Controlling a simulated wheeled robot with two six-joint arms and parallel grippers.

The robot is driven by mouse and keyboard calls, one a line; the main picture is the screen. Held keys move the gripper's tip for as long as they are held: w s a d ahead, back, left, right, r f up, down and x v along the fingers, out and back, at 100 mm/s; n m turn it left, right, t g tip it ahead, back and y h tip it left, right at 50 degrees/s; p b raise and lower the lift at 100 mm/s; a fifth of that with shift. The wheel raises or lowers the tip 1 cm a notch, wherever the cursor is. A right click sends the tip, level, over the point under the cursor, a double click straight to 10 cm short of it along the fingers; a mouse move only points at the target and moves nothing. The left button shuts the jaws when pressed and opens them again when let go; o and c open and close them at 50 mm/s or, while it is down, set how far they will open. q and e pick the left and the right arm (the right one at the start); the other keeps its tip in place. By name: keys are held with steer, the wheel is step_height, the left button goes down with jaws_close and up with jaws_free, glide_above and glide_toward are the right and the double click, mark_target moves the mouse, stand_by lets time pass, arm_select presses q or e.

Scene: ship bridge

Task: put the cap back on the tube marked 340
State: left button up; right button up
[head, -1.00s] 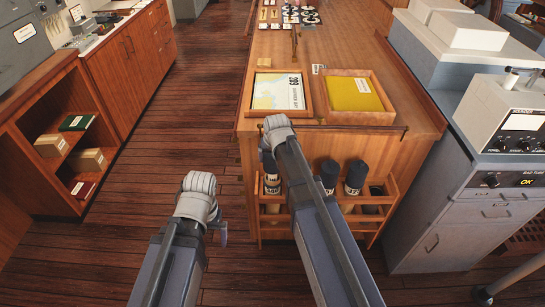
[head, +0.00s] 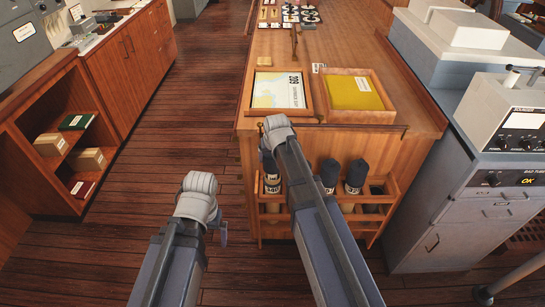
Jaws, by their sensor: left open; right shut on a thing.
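A rack (head: 365,200) on the end of the wooden chart table holds several tubes. The leftmost tube (head: 272,186) is pale with a dark-lettered label too small to read. A dark cap (head: 268,165) is directly over its top; I cannot tell whether they touch. My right gripper is at this cap, shut on it, its fingers largely hidden behind my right forearm. Two other tubes (head: 329,177) (head: 354,178) wear dark caps. My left gripper (head: 223,235) hangs low, open and empty, left of the table and apart from the rack.
The table top carries a framed chart (head: 278,91) and a wooden tray (head: 340,74) with a yellow folder (head: 354,93). Grey cabinets (head: 450,220) stand close on the right. An open shelf (head: 40,165) stands at the left, with clear plank floor (head: 170,130) between.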

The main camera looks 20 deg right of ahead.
steer(key=shift+f+b, duration=1.8)
steer(key=shift+f, duration=0.1)
stand_by(1.4)
steer(key=o, duration=1.1)
steer(key=shift+r, duration=0.1)
steer(key=shift+r+p, duration=3.5)
steer(key=shift+p, duration=0.05)
